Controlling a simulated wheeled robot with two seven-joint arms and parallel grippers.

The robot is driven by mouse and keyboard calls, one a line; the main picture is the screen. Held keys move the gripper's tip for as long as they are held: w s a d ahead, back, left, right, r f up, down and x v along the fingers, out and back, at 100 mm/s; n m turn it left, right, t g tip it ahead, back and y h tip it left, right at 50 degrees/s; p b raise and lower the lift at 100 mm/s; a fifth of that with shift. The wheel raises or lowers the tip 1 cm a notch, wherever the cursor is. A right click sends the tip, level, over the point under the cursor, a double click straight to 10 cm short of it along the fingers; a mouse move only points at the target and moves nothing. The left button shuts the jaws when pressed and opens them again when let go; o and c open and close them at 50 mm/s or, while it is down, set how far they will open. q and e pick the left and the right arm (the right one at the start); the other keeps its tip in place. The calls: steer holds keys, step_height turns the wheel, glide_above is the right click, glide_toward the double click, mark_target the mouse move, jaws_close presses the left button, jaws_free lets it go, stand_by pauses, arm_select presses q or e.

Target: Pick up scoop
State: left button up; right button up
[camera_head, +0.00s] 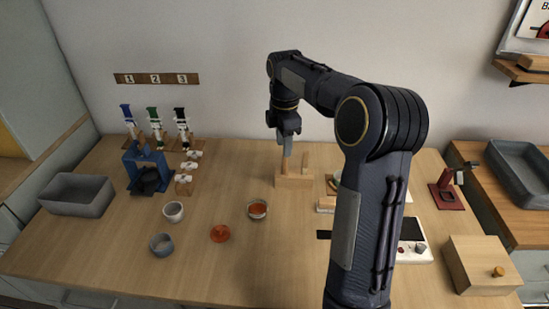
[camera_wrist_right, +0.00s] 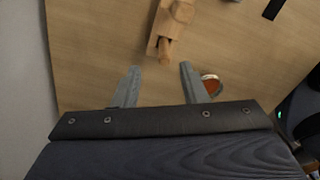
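A light wooden holder (camera_head: 294,181) stands near the back middle of the table, with upright wooden pieces, one an orange-brown handle (camera_head: 285,165). I cannot tell for certain which piece is the scoop. My right gripper (camera_head: 286,150) points down just above that handle. In the right wrist view my right gripper (camera_wrist_right: 159,67) is open, its two grey fingers spread with nothing held. The wooden holder (camera_wrist_right: 160,42) lies just beyond the fingertips, and a rounded wooden handle end (camera_wrist_right: 165,52) shows near the gap between them. My left gripper is not in view.
A jar with orange contents (camera_head: 257,209), an orange lid (camera_head: 220,233) and small cups stand front left of the holder. A blue stand (camera_head: 146,170) and grey tub (camera_head: 77,194) are further left. A scale (camera_head: 413,247) and wooden box (camera_head: 482,265) are right. My right arm hides part of the table.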

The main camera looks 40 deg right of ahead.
mark_target(285, 175)
steer(key=f, duration=0.5)
steer(key=f+b, duration=0.1)
steer(key=f, duration=0.1)
steer(key=shift+s+f, duration=0.25)
steer(key=shift+s, duration=0.05)
jaws_close()
